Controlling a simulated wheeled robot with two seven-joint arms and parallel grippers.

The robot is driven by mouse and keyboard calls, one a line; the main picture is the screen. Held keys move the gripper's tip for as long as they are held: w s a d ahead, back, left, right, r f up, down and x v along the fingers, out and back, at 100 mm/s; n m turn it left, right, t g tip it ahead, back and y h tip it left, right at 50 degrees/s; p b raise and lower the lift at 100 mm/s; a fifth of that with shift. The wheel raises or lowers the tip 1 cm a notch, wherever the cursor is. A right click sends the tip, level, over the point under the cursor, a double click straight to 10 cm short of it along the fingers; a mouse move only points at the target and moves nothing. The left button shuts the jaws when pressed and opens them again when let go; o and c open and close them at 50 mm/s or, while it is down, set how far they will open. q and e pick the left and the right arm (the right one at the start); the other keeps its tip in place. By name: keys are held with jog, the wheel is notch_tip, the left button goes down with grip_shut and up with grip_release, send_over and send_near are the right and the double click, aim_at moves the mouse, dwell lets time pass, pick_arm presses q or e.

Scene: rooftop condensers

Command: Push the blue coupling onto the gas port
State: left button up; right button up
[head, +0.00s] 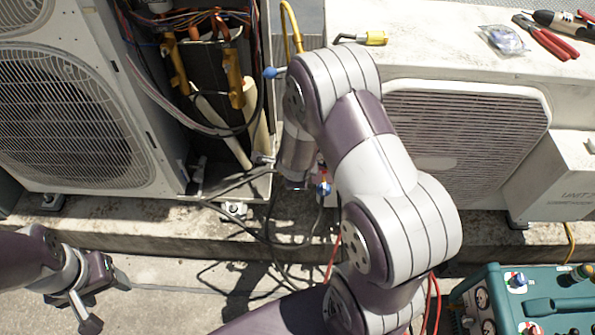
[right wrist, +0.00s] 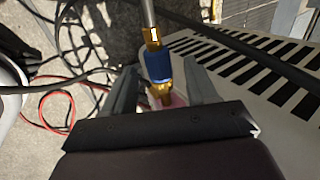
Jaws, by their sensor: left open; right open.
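The blue coupling (right wrist: 157,65), with brass at both ends, stands between the spread fingers of my right gripper (right wrist: 163,78) in the right wrist view. I cannot tell whether either finger touches it. A metal rod or tube runs on from its far brass end. In the head view my right arm covers much of that area; a small blue and red part (head: 323,188) shows beside its wrist. I cannot make out the gas port for certain. My left gripper (head: 103,298) is open and empty over the concrete at the lower left.
An opened condenser (head: 78,120) with exposed wires and pipes stands at the left. A second unit (head: 470,125) stands at the right, with pliers (head: 548,42) on top. Black and red hoses loop below. A teal case (head: 550,305) is at the lower right.

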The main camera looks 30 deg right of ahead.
jog(key=shift+c, duration=0.3)
grip_shut()
jog(key=shift+w+a, duration=0.15)
jog(key=shift+a, duration=0.05)
jog(key=shift+w+a+r+p, duration=0.1)
jog(key=shift+w+a+p, duration=0.25)
jog(key=shift+a+p, duration=0.2)
jog(key=shift+w+a+p, duration=0.4)
jog(key=shift+a+p, duration=0.1)
jog(key=shift+a, duration=0.2)
jog(key=shift+w+a+p, duration=0.4)
jog(key=shift+a+p, duration=0.05)
jog(key=shift+a, duration=0.2)
